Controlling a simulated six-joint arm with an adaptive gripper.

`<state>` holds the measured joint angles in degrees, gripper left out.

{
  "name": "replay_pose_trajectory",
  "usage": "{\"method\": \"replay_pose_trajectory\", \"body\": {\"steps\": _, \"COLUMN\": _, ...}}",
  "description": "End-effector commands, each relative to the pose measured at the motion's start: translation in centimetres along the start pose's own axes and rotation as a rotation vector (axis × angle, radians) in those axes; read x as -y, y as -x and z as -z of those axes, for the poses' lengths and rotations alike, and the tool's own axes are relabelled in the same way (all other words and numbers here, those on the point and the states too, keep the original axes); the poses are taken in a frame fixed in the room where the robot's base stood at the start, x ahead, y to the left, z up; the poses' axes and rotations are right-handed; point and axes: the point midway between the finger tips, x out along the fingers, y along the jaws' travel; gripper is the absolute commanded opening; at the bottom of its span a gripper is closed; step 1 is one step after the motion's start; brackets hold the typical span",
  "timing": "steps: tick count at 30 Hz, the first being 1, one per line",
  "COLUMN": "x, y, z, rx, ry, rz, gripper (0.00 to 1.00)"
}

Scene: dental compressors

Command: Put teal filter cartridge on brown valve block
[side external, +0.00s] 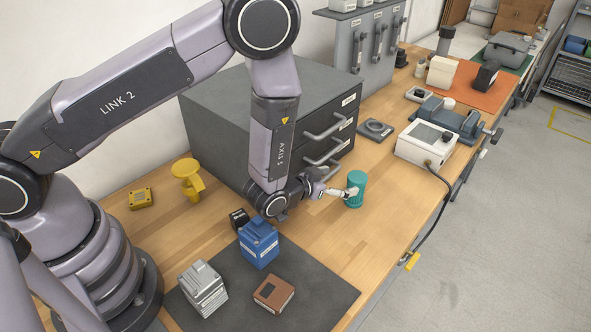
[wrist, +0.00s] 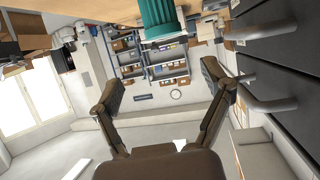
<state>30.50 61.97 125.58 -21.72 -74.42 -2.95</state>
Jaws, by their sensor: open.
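The teal filter cartridge (side external: 356,186) stands upright on the wooden bench, in front of the dark drawer cabinet. The brown valve block (side external: 273,294) lies on the dark mat, nearer the camera. My gripper (side external: 347,193) is low beside the cartridge, and one fingertip overlaps it in the side view; I cannot tell whether they touch. In the wrist view my gripper (wrist: 162,78) has its two fingers spread with nothing between them. The cartridge (wrist: 158,14) shows at the top edge, beyond and between the fingertips, partly cut off.
A blue block (side external: 258,243) and a grey block (side external: 203,290) stand on the dark mat (side external: 325,285). The drawer cabinet (side external: 225,105), with projecting handles, rises close behind my gripper. A yellow funnel-shaped part (side external: 187,178) stands left. Bare bench lies right of the cartridge.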

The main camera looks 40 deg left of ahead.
Motion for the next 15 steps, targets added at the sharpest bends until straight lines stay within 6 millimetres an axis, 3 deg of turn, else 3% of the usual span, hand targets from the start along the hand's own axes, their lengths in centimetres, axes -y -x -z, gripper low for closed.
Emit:
{"method": "replay_pose_trajectory", "body": {"steps": 1, "x": 0.3, "y": -0.7, "z": -1.2, "rx": 0.004, "ry": 0.001, "rz": 0.006, "gripper": 0.79}}
{"method": "replay_pose_trajectory", "body": {"steps": 6, "x": 0.3, "y": -1.8, "z": -3.7, "rx": 0.002, "ry": 0.003, "rz": 0.005, "gripper": 0.79}}
{"method": "replay_pose_trajectory", "body": {"steps": 15, "x": 0.4, "y": -5.0, "z": -4.0, "rx": -0.003, "ry": 0.005, "rz": 0.006, "gripper": 0.79}}
